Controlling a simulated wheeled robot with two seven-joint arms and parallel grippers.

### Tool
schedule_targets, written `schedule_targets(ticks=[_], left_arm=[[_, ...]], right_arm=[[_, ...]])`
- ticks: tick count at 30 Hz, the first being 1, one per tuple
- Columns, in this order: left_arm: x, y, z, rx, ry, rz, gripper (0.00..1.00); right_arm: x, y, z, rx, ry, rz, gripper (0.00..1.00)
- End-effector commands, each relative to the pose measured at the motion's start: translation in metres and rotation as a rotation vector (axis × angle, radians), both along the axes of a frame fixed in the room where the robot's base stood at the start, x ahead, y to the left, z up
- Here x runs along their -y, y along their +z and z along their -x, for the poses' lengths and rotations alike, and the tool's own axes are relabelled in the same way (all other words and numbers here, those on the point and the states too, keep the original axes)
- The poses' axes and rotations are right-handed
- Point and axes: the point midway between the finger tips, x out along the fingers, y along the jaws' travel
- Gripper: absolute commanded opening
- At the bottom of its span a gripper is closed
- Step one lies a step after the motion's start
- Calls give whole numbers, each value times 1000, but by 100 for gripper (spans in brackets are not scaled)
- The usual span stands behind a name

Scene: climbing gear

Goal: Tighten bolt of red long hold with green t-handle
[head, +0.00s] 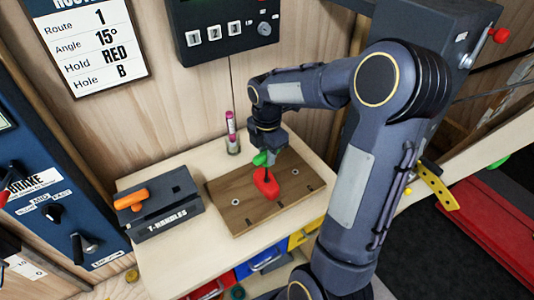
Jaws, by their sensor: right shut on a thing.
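The red hold (266,184) lies on a brown wooden board (237,214) on the light wooden bench. The green t-handle (261,159) stands above the hold's upper end. My right gripper (268,151) is shut on the green t-handle from above. Its fingers hide part of the handle, and I cannot tell how the tip sits in the bolt. The bolt itself is hidden. My left gripper is not in view.
A dark T-handles block (165,215) with an orange t-handle (131,199) stands at the left. A small cup with pink-topped markers (231,127) stands behind the board. Colored bins (268,262) sit below the bench front. A route card (95,40) hangs on the wall.

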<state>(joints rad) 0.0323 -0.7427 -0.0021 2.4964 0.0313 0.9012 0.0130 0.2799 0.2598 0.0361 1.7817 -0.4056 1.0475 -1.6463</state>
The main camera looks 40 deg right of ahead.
Motion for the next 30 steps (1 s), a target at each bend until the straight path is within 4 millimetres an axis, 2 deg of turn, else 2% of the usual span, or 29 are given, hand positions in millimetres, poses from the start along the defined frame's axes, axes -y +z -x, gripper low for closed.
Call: schedule_targets(ticks=[6,9,22,30], left_arm=[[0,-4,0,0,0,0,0],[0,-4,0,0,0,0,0],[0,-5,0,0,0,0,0],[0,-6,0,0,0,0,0]], right_arm=[[-1,-3,2,-5,-390,-2,0],[0,-3,2,-5,-511,-1,0],[0,-3,3,-7,-604,-1,0],[-1,-3,3,-7,-1067,-1,0]])
